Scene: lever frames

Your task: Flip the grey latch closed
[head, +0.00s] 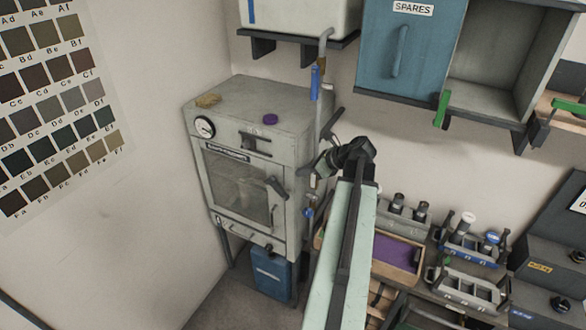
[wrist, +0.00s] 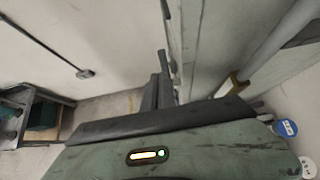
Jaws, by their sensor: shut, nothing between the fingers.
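A grey oven-like cabinet (head: 240,185) with a glass door stands in the corner in the head view. A dark grey latch lever (head: 276,188) sits at the right edge of its door, tilted. I cannot tell for sure whether it is latched. My gripper (head: 319,170) is up and to the right of the lever, beside the cabinet's right side, and apart from the lever. In the wrist view my gripper's dark fingers (wrist: 160,88) are together and hold nothing. The lever cannot be made out for sure in the wrist view.
A vertical pipe (head: 317,110) with a blue-handled valve (head: 315,83) runs close to my gripper. A blue bin (head: 272,276) stands under the cabinet. A SPARES cupboard (head: 385,60) hangs above right. A cluttered bench (head: 430,262) lies right of my arm.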

